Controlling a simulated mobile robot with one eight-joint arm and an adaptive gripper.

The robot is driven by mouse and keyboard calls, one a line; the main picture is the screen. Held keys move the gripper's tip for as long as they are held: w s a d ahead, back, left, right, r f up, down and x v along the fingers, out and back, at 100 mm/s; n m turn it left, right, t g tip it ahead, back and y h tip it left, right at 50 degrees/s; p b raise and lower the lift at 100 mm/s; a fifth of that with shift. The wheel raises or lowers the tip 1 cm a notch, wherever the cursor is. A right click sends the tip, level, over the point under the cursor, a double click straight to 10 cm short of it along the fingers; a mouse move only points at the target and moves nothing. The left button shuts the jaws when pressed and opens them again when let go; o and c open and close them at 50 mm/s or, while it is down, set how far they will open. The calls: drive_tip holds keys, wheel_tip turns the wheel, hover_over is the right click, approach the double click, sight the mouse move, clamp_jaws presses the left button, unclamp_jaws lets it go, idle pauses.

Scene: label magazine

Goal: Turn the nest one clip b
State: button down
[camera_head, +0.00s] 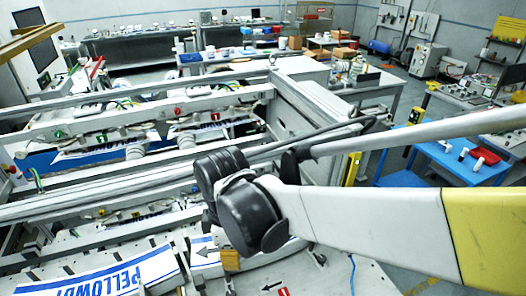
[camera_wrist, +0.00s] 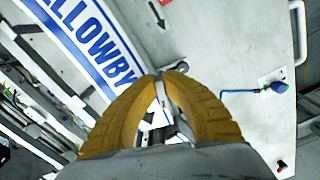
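My gripper (camera_wrist: 162,78) has two curved yellow fingers whose tips come close together. A thin grey metal piece (camera_wrist: 161,95) shows between them, with a small rounded metal part (camera_wrist: 178,68) just beyond the tips. I cannot tell whether this is clip b. In the head view my gripper (camera_head: 230,260) is a small yellow block low in the middle, over the pale front deck (camera_head: 330,275). A white label with blue letters (camera_wrist: 92,45) lies left of the fingers in the wrist view; it also shows in the head view (camera_head: 128,278). The fingers hide much of the nest.
A knob with a blue cable (camera_wrist: 278,88) sits on the pale plate right of my gripper. Metal rails (camera_head: 150,120) run behind. A blue table (camera_head: 460,160) stands at the right.

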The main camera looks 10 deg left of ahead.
drive_tip(key=shift+s+a+m+b, duration=0.2)
drive_tip(key=shift+s+m+b, duration=0.25)
drive_tip(key=shift+m, duration=2.1)
drive_tip(key=shift+s+a+m+b, duration=0.3)
drive_tip(key=shift+m+b, duration=0.3)
drive_tip(key=shift+m, duration=1.9)
drive_tip(key=shift+s+a+m+b, duration=0.15)
drive_tip(key=shift+s+m+b, duration=0.3)
drive_tip(key=shift+m, duration=2.1)
drive_tip(key=c, duration=1.5)
unclamp_jaws()
drive_tip(key=shift+c, duration=0.2)
wheel_tip(320, 180, up, 12)
